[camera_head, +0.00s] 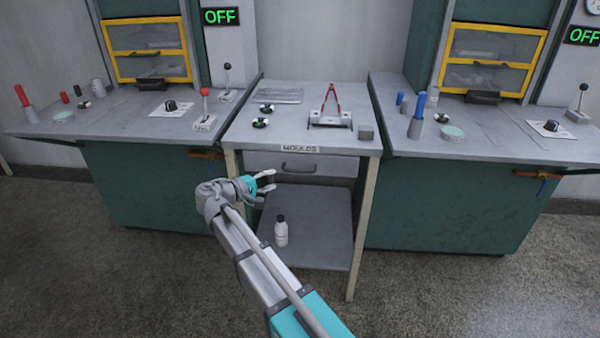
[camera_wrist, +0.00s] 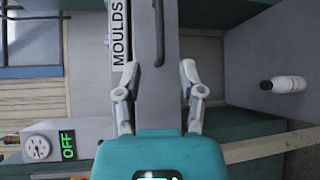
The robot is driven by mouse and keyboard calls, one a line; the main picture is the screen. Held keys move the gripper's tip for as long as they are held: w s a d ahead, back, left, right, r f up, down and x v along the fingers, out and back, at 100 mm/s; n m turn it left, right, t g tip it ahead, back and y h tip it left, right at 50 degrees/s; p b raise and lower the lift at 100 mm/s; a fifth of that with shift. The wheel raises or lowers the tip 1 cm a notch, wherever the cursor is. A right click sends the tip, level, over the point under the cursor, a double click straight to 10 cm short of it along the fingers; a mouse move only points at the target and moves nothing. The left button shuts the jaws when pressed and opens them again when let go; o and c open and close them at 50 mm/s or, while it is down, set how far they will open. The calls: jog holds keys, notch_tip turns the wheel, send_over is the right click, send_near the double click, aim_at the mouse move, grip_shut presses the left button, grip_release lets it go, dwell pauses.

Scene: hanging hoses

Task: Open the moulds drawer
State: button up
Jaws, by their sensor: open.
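The moulds drawer (camera_head: 330,167) is a grey front under the top of the middle table, below a MOULDS label (camera_head: 300,149). It looks shut, with a dark bar handle (camera_head: 298,169) across its middle. In the wrist view the picture is turned sideways, and the handle (camera_wrist: 159,30) runs upright near the top centre, beside the label (camera_wrist: 121,38). My gripper (camera_head: 268,180) is in front of the drawer, a little left of and below the handle. In the wrist view my gripper (camera_wrist: 158,72) has its fingers apart and empty, with the handle's end between and beyond the fingertips.
A white bottle (camera_head: 281,232) stands on the lower shelf (camera_head: 320,235) under the drawer. A red-handled tool (camera_head: 330,98) stands on the tabletop. Table legs (camera_head: 361,230) flank the drawer. Green cabinets stand left (camera_head: 150,190) and right (camera_head: 440,210). The floor in front is clear.

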aim_at(298, 171)
jog(key=b+x, duration=0.1)
jog(key=x, duration=1)
jog(key=shift+w+d, duration=0.1)
jog(key=shift+w, duration=0.05)
grip_shut()
